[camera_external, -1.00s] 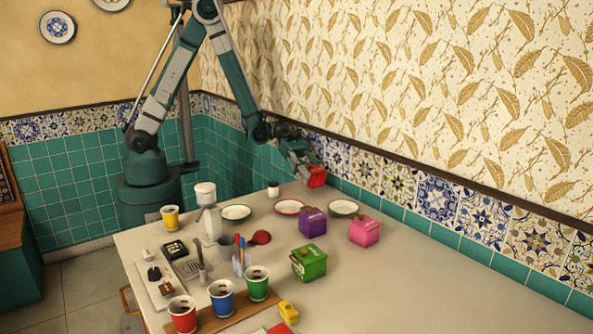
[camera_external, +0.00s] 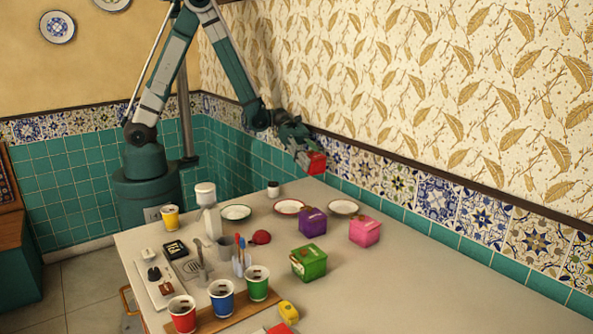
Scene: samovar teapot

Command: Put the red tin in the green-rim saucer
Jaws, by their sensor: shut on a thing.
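My gripper (camera_external: 309,160) is shut on the red tin (camera_external: 317,165) and holds it in the air near the tiled back wall, above the far side of the table. Parts of the tin are hidden by the fingers. The green-rim saucer (camera_external: 236,212) lies on the table, lower and to the left of the tin in the picture. It looks empty, and its rim colour is hard to make out at this size.
A red-rim saucer (camera_external: 289,207) and a brownish-rim saucer (camera_external: 343,208) lie to its right. A dark-topped jar (camera_external: 273,188) stands behind. The table's right side is clear.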

